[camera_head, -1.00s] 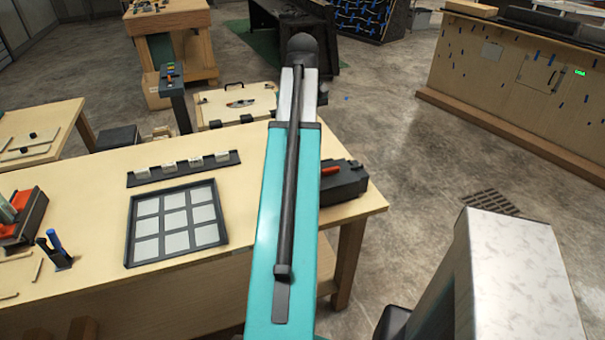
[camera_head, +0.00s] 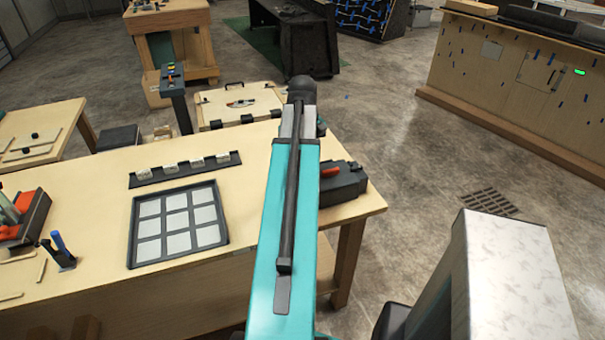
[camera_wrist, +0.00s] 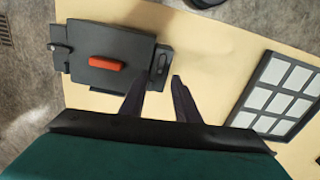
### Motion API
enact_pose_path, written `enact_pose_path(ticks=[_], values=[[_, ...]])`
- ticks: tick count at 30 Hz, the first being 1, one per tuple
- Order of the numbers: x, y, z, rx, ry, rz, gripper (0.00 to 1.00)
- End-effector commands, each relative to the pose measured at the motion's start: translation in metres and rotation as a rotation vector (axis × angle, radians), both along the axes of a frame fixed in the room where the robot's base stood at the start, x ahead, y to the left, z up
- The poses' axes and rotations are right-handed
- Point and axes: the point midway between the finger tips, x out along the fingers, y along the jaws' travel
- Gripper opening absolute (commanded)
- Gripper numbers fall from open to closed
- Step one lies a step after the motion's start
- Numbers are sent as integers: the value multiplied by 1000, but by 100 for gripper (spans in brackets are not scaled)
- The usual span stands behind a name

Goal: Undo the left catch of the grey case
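The grey case (camera_head: 343,182) is a dark, low box with a red handle on its lid, at the table's right end in the head view. My arm hides its left part there. In the wrist view the case (camera_wrist: 105,75) lies at upper left, its lid shut, with the red handle (camera_wrist: 106,63) on top. A dark catch-like fitting (camera_wrist: 160,62) shows on its right side, and another (camera_wrist: 60,48) on its left side. My gripper (camera_wrist: 158,84) is open and empty, its fingertips close to the right-hand fitting. I cannot tell whether they touch it.
A dark tray with pale squares (camera_head: 133,236) lies left of my arm on the wooden table (camera_head: 95,215). A dark strip with several white blocks (camera_head: 182,171) lies behind it. A red-topped block and pens are at far left.

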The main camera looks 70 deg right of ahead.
Motion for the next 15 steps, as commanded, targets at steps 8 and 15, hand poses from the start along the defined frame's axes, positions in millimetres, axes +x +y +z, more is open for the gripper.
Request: enact_pose_path(ticks=[8, 15], values=[[0, 1, -26, 2, 1, 0, 29], [0, 1, -40, 1, 0, 0, 29]])
